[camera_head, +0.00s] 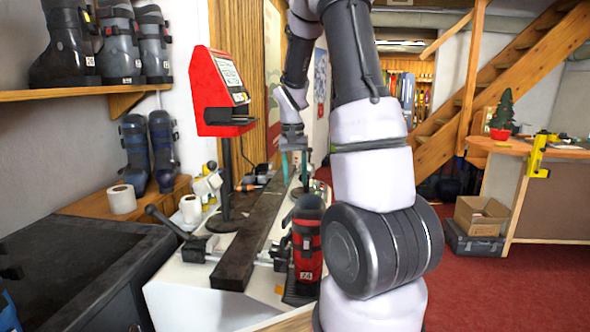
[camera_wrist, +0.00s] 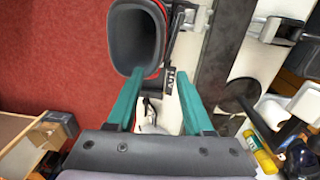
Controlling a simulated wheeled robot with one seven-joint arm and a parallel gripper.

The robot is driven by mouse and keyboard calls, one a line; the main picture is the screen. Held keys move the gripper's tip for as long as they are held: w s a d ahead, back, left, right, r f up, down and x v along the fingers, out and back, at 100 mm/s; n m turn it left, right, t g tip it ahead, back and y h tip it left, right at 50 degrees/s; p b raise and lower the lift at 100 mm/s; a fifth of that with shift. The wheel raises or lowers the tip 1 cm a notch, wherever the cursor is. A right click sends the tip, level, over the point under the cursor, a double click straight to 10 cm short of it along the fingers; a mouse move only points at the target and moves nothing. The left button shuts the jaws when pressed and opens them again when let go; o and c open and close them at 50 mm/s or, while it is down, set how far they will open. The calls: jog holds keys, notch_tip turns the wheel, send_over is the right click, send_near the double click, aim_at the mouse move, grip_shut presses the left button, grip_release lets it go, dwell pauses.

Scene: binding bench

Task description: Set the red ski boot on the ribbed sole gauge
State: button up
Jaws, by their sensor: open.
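The red ski boot (camera_head: 308,255) stands upright at the near end of the white bench, with a dark upper and a number label low on its shell. In the wrist view its open grey cuff (camera_wrist: 137,40) is beyond the fingertips. My gripper (camera_head: 294,172) has teal fingers pointing down, open and empty, above the bench and farther back than the boot. In the wrist view the gripper (camera_wrist: 158,78) has nothing between its fingers. A dark flat piece (camera_head: 299,297) shows at the boot's foot; I cannot tell whether it is the ribbed sole gauge.
A long dark bar (camera_head: 247,237) runs along the bench left of the boot, with metal clamps (camera_head: 200,246) near it. A red display stand (camera_head: 221,95) rises behind. White rolls (camera_head: 190,208) lie at the left. Red floor is open at the right.

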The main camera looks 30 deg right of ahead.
jog(key=s+a+r+t, duration=0.1)
jog(key=s+a+r, duration=0.15)
jog(key=r, duration=0.25)
jog(key=s+a+r+n+t+y, duration=0.1)
jog(key=s+a+r, duration=0.15)
jog(key=r, duration=0.25)
jog(key=s+a+r+t, duration=0.2)
jog(key=s+r, duration=0.1)
jog(key=r, duration=0.1)
jog(key=s+a+r+t, duration=0.1)
jog(key=s+a+r, duration=0.1)
jog(key=s, duration=0.4)
jog(key=s+a+r+n+t+y, duration=0.1)
jog(key=s+a+r+t, duration=0.1)
jog(key=s, duration=0.4)
jog(key=shift+a+r+n+y, duration=0.3)
jog(key=shift+a+r, duration=0.55)
jog(key=shift+a, duration=0.15)
jog(key=shift+d, duration=0.15)
